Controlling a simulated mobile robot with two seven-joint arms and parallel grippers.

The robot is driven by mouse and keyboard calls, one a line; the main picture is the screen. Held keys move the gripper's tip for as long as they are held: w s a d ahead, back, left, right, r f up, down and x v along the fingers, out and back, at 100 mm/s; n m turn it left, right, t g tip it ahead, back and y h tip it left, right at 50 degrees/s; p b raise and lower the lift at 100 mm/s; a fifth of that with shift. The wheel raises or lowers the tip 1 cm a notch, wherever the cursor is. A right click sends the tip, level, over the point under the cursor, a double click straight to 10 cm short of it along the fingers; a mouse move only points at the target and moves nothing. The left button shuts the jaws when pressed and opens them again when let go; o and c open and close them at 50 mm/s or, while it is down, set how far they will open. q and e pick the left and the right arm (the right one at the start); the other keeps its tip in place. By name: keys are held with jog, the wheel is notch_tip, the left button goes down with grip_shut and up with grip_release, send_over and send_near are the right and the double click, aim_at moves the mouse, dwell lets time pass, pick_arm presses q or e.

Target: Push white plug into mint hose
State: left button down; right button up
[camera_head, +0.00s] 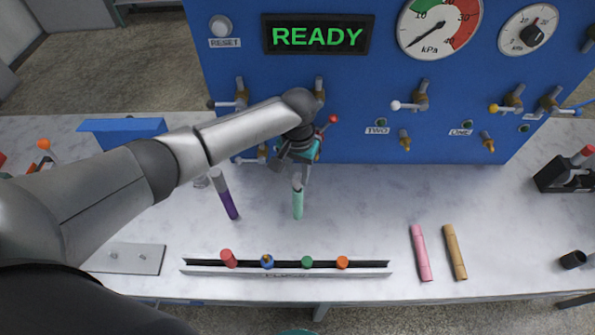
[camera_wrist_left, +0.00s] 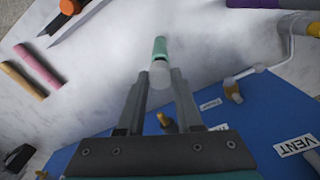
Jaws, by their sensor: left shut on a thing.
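The mint hose (camera_head: 297,205) is a short pale green tube below my left gripper (camera_head: 300,179) in the head view. The white plug (camera_wrist_left: 160,73) shows between my left fingertips in the wrist view, and the gripper is shut on it. The mint hose also shows in the wrist view (camera_wrist_left: 160,47), just beyond the plug and in line with it. A dark band shows where they meet; I cannot tell how deep the plug sits, if at all. My left wrist hides what is above the hose in the head view. My right gripper is not in view.
A purple hose (camera_head: 229,204) is close to the left. A slotted rack (camera_head: 300,271) with several coloured plugs is in front. Pink (camera_head: 420,253) and tan (camera_head: 455,252) hoses lie at the right. The blue panel (camera_head: 350,110) with valves stands behind. The table between is clear.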

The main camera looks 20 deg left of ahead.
aim_at(297, 177)
pick_arm(q)
jog(key=shift+f+b, duration=0.6)
jog(key=shift+f, duration=0.6)
jog(key=c, duration=0.5)
grip_release()
jog(key=shift+r, duration=0.1)
notch_tip(297, 177, up, 15)
